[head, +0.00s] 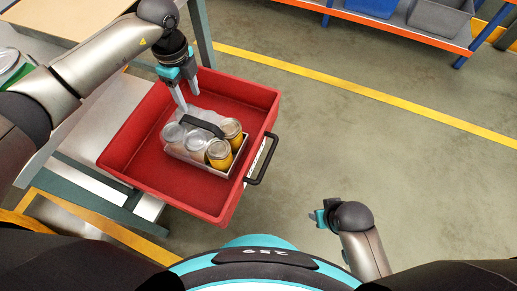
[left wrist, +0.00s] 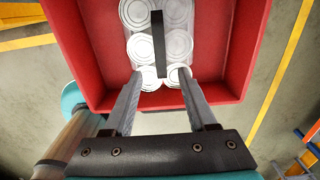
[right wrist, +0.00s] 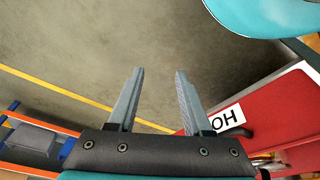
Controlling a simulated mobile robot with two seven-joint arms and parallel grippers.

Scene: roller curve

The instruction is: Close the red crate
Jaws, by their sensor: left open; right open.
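The red crate (head: 125,153) is an open-topped red box with a black bar handle (head: 262,160) on its right side. A caddy (head: 202,166) with several jars and a dark carrying handle (head: 202,126) stands inside it. My left gripper (head: 182,108) is open over the crate, at the caddy's far end; in the left wrist view its fingers (left wrist: 156,98) point at the jars, one on each side of the carrying handle's near end. My right gripper (head: 318,214) is open and empty, right of the crate and apart from it. In the right wrist view the crate's red side (right wrist: 270,112) carries a white label.
A grey metal bench frame (head: 100,175) is beside and under the crate at left. A wooden table (head: 75,25) stands at upper left. A shelf with an orange edge (head: 400,28) holds bins at upper right. The floor right of the crate is clear.

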